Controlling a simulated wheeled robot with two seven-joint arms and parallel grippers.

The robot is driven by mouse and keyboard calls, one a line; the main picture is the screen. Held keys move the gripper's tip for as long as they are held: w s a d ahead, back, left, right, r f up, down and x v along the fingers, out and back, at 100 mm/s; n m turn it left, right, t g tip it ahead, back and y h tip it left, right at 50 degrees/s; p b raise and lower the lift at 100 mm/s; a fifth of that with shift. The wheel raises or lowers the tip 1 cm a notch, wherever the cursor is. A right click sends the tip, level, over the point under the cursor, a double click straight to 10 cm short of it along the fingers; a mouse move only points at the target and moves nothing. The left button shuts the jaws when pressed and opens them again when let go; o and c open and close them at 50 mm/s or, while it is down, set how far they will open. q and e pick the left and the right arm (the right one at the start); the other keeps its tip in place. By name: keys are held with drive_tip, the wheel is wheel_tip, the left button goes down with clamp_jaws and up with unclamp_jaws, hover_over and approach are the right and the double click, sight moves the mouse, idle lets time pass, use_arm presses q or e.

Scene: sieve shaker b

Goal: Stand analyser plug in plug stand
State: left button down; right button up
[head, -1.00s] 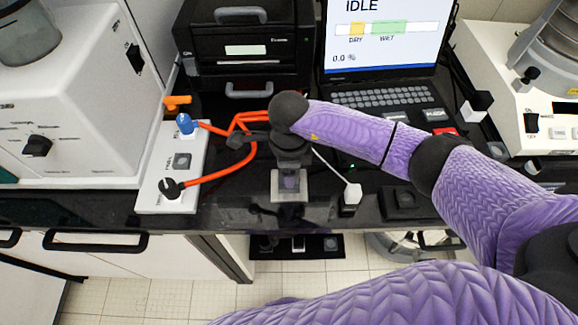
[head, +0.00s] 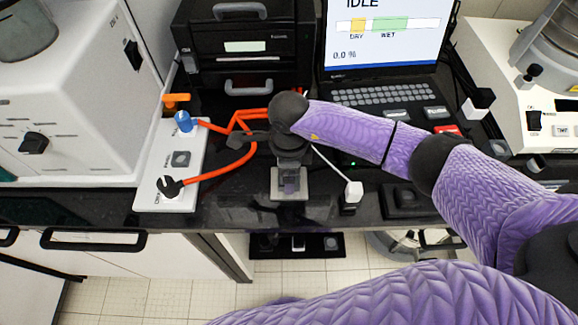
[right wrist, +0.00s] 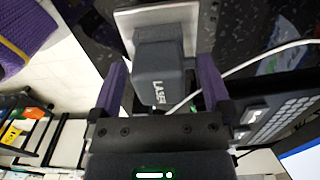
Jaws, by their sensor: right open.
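The analyser plug appears to be the dark grey block marked "LASER" (right wrist: 162,75) in the right wrist view. It rises from a light grey square plate (right wrist: 125,24), which I take to be the plug stand; how deep it sits is hidden. My right gripper (right wrist: 163,88) is open, its purple fingers on either side of the block, with gaps visible. In the head view my right gripper (head: 290,160) hangs over the stand plate (head: 290,195) near the bench's front edge, and its wrist hides much of the plug. My left gripper is not in view.
A white plug (head: 353,191) with a white cable is right of the stand. A white socket panel (head: 186,150) with orange cables is at left. A laptop (head: 385,90) and a black instrument (head: 245,40) stand behind. Bare bench shows at front.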

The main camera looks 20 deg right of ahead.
wheel_tip(320, 180, up, 9)
drive_tip(key=shift+p, duration=0.65)
drive_tip(key=shift+r, duration=0.45)
